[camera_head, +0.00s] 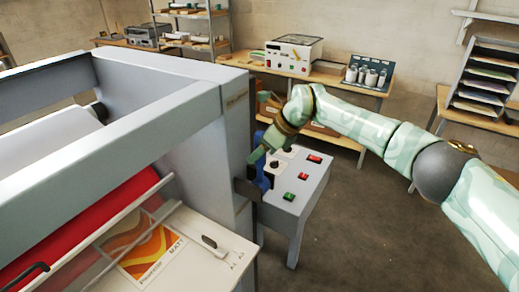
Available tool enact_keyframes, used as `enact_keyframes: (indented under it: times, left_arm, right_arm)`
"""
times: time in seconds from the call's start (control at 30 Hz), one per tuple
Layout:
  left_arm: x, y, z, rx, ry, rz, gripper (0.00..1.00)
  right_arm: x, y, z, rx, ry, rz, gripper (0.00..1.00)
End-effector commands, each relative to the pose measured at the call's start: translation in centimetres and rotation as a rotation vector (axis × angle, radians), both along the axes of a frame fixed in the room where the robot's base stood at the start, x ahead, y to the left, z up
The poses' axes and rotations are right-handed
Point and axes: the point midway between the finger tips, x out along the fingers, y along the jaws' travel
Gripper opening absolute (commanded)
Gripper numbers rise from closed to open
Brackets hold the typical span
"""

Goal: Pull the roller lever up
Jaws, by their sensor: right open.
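The roll laminator (238,120) is a large grey frame filling the left of the view, with a red roller (90,225) behind a clear guard. On its right side, by the control box (300,205), is a blue part (262,180) that looks like the roller lever; it is small and partly hidden. My right arm reaches in from the right. My right gripper (262,150) is open and points down and left, just above the blue part. I cannot tell whether they touch. My left gripper is out of view.
The control box carries red and green buttons and dark knobs close under my right gripper. A printed sheet (150,250) lies at the laminator's front. Behind stand a bench (330,80) with equipment and a paper rack (485,80). The floor (370,230) to the right is clear.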

Motion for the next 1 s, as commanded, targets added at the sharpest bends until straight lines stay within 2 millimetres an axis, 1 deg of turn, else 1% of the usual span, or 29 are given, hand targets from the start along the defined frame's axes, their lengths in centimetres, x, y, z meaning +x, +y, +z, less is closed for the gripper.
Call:
enact_keyframes:
  times: [0.07,0.17,0.4,0.5,0.6,0.7,0.8,1.0]
  left_arm:
    - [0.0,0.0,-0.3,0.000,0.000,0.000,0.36]
    - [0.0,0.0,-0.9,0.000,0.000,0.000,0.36]
    - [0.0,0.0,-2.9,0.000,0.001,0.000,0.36]
    - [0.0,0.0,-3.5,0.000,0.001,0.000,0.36]
    - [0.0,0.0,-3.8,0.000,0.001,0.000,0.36]
    - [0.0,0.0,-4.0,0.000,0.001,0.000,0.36]
    - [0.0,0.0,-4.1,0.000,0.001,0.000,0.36]
    - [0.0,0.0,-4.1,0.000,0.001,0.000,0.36]
  right_arm:
    - [-0.1,-0.5,0.6,0.000,-0.002,0.000,0.51]
    - [-0.6,-1.6,2.1,-0.001,-0.004,-0.001,0.51]
    - [-2.1,-5.0,7.4,-0.001,-0.005,-0.001,0.51]
    - [-2.7,-6.3,9.5,-0.001,-0.004,-0.002,0.51]
    - [-3.2,-7.2,11.1,-0.001,-0.003,-0.001,0.51]
    - [-3.5,-7.9,12.2,-0.001,-0.002,0.000,0.51]
    - [-3.7,-8.2,12.8,-0.001,0.000,0.001,0.51]
    - [-3.8,-8.3,13.0,-0.001,0.001,0.001,0.51]
